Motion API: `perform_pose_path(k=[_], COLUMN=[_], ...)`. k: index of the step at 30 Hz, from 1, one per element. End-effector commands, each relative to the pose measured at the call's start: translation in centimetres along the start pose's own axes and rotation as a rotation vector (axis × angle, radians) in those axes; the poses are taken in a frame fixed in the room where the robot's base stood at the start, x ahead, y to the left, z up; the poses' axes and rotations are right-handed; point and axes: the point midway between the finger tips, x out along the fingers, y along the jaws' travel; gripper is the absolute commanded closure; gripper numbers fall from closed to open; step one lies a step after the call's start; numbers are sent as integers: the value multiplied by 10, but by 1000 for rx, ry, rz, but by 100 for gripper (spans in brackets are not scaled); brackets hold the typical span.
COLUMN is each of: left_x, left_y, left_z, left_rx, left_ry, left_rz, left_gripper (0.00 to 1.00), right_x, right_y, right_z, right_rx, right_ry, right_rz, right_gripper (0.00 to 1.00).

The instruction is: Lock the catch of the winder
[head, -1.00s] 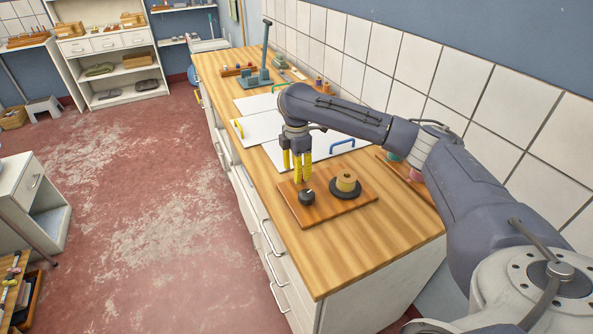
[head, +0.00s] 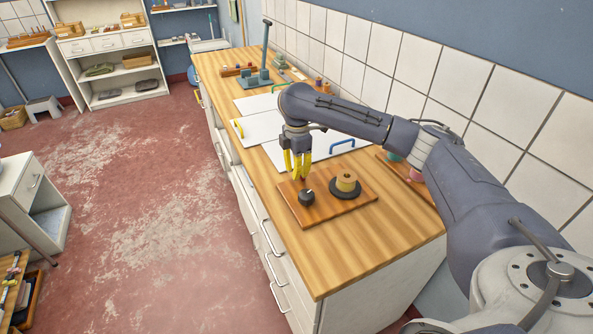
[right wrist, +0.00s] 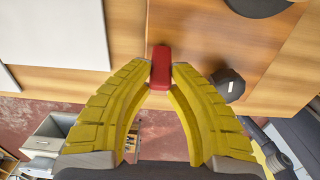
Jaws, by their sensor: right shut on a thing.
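The winder is a reddish-brown wooden board (head: 334,206) on the worktop, with a tan spool (head: 346,181) on a black disc and a black knob (head: 306,197). My right gripper (head: 301,177) is above the board's far left part, behind the knob, fingers pointing down. In the right wrist view its yellow fingertips (right wrist: 161,74) are shut on the red catch (right wrist: 161,58), one on each side of its near end. The knob (right wrist: 229,85) is just right of the right finger there. In the head view the fingers mostly hide the catch. My left gripper is not in view.
White panels with a yellow handle (head: 238,128) and a blue handle (head: 342,144) lie behind the winder. A grey-blue lever device (head: 256,78) stands farther back. The tiled wall is along the right. The front of the worktop (head: 340,255) is clear.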

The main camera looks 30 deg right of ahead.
Motion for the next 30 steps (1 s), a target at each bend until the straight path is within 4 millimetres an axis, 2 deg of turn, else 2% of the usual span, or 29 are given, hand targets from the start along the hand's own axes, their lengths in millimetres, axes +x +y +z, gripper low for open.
perform_pose_path(k=[8, 30], left_x=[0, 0], left_y=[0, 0], left_z=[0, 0], left_rx=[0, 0], left_ry=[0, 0], left_rz=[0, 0], left_gripper=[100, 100], right_x=[0, -2], right_y=[-1, -1], right_z=[6, 33], right_rx=[5, 4], right_ry=[102, 695], right_rz=[-3, -3], right_gripper=[100, 100])
